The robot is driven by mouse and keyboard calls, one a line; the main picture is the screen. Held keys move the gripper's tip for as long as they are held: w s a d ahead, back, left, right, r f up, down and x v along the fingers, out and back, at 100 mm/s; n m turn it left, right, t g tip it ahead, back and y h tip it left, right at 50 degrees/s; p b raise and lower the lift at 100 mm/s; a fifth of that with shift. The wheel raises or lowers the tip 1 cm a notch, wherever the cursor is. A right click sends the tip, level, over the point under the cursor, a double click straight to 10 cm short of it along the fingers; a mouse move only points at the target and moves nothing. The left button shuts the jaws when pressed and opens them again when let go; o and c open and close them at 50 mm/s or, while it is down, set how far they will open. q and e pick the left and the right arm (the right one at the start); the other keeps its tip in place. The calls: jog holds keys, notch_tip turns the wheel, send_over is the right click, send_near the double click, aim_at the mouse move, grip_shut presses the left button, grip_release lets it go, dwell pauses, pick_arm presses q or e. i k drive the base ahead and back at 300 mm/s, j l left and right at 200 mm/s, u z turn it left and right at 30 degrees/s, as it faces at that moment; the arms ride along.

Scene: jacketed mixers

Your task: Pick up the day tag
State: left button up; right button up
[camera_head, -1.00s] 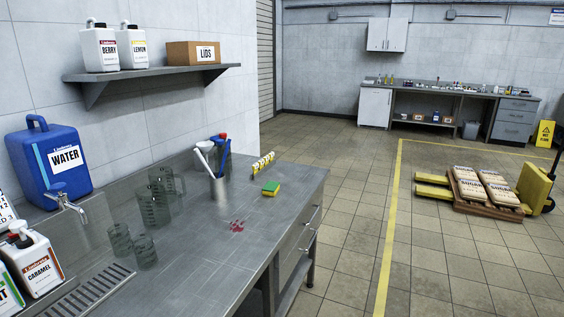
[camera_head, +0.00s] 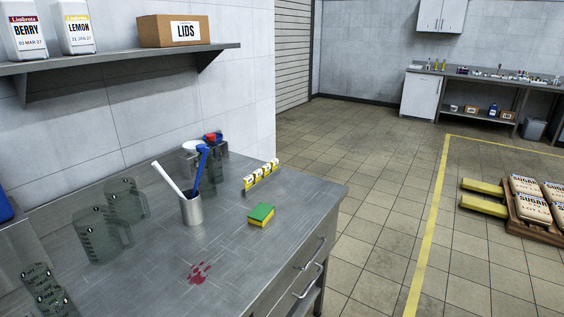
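A row of several small yellow-and-white tags (camera_head: 261,174) stands near the back edge of the steel worktable (camera_head: 300,198), right of the middle of the picture's left half. The marks on them are too small to read, so I cannot tell which is the day tag. Neither of my grippers is in view.
A green-and-yellow sponge (camera_head: 261,216) lies in front of the tags. A metal cup (camera_head: 191,210) with blue and white utensils stands left of them. Clear jugs (camera_head: 103,238) stand further left. A red stain (camera_head: 199,272) marks the tabletop. A shelf (camera_head: 120,55) hangs above.

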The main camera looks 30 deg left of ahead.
aim_at(266, 168)
jog(key=i, duration=2.85)
jog(key=i+u, duration=0.2)
jog(key=u, duration=0.2)
jog(key=i+l+u, duration=0.1)
jog(key=u, duration=0.25)
jog(key=i+l+u, duration=0.15)
jog(key=u, duration=0.25)
jog(key=i+u, duration=0.1)
jog(key=u, duration=1.6)
